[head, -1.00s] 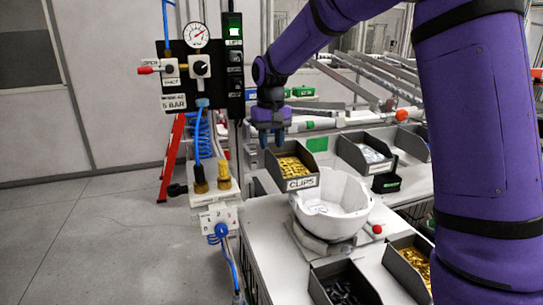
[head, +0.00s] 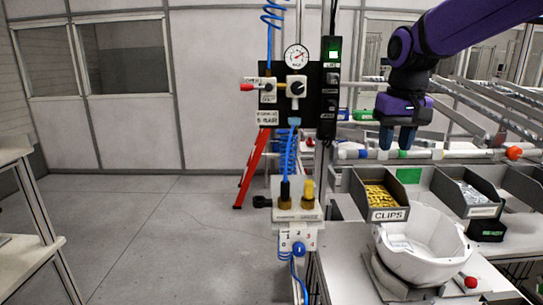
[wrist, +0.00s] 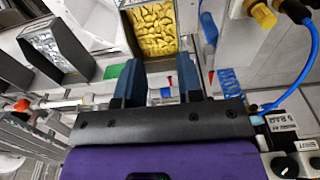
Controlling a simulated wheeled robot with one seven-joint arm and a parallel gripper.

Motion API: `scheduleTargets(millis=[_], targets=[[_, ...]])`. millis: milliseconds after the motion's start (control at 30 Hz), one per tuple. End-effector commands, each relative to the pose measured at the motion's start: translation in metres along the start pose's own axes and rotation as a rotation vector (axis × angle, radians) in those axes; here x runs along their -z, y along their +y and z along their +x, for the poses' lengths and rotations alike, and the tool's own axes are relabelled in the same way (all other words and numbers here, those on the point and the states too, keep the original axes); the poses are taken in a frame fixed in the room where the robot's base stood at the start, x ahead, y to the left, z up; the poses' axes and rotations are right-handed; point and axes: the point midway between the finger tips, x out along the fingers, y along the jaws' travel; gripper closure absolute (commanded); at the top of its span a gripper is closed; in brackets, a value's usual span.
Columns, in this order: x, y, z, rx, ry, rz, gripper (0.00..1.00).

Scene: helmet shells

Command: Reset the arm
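My purple arm reaches in from the upper right of the head view. My gripper (head: 398,138) hangs from it with blue fingers pointing down, above and behind the clips bin (head: 386,215). In the wrist view, my gripper's two dark blue fingers (wrist: 160,84) stand apart with nothing between them. The bin of yellow clips (wrist: 152,30) lies beyond the fingertips there. The white helmet shell (head: 425,245) sits on a stand on the bench, in front of the bins and clear of my gripper.
A gauge panel (head: 296,100) with blue hoses and a valve block (head: 298,200) stand left of the bench. Rails (head: 490,105) run behind the bins. A grey bin (head: 470,190) and red knob (head: 470,282) are on the right. The floor (head: 150,230) at left is open.

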Motion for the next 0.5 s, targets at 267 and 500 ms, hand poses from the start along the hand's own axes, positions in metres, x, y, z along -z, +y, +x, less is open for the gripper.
scheduleTargets(millis=[267,500], targets=[[-0.088,0.019,-0.023,-0.001,0.125,0.003,0.66],[-0.161,0.031,-0.022,0.001,0.228,0.003,0.66]])
